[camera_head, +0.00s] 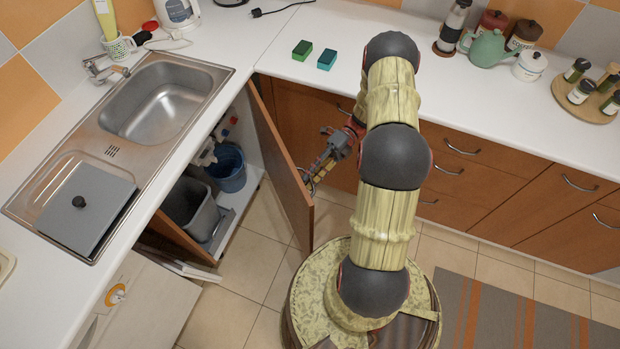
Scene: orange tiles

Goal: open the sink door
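The sink door (285,172) is a brown wooden cabinet door below the counter, right of the sink (165,95). It stands swung well out from its cabinet, so the inside of the cupboard shows. A metal handle (307,183) sits on its right-hand face, near the outer edge. My gripper (312,173) is at this handle, with its fingers pointing down and left. I cannot tell whether the fingers grip the handle or only touch it, as they are small and overlap it.
Inside the cupboard are a grey bin (190,207) and a blue bucket (228,168). Drawers (470,180) line the right side. A striped rug (520,318) lies at lower right. Tiled floor (255,255) is free in front of the cupboard.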

